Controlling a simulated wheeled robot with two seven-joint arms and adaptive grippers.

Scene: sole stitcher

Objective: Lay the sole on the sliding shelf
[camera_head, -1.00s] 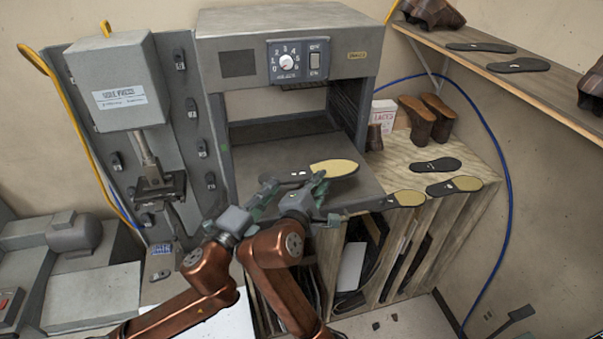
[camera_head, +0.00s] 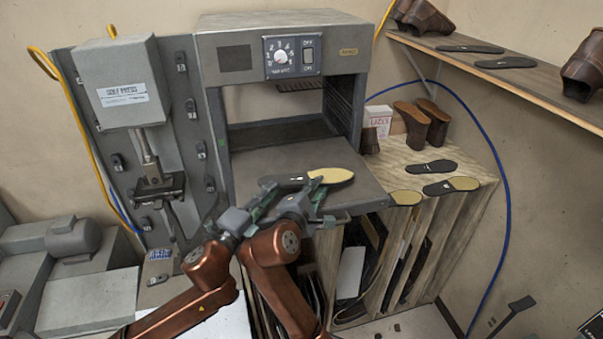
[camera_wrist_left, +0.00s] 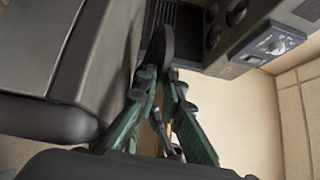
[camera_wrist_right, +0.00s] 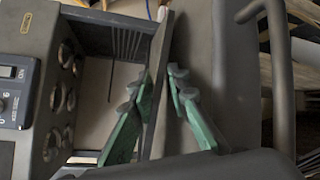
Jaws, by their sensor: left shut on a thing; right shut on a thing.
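The sole, with a yellow front half (camera_head: 332,176) and a dark rear half, lies roughly level over the pulled-out sliding shelf (camera_head: 300,152) of the grey machine. I cannot tell whether it touches the shelf. My left gripper (camera_head: 268,190) is shut on the sole's dark left part. My right gripper (camera_head: 316,190) is shut on it near the middle, by the yellow part. In the left wrist view the sole (camera_wrist_left: 167,45) sits between the fingertips (camera_wrist_left: 161,80). In the right wrist view the sole (camera_wrist_right: 158,75) shows edge-on between the fingers (camera_wrist_right: 162,80).
The grey machine (camera_head: 280,25) rises behind the shelf, with side walls around its opening. A sole press (camera_head: 128,80) stands left. A wooden bench (camera_head: 470,160) at right holds several soles, boots and a box (camera_head: 377,117). A wall shelf (camera_head: 545,80) holds more footwear.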

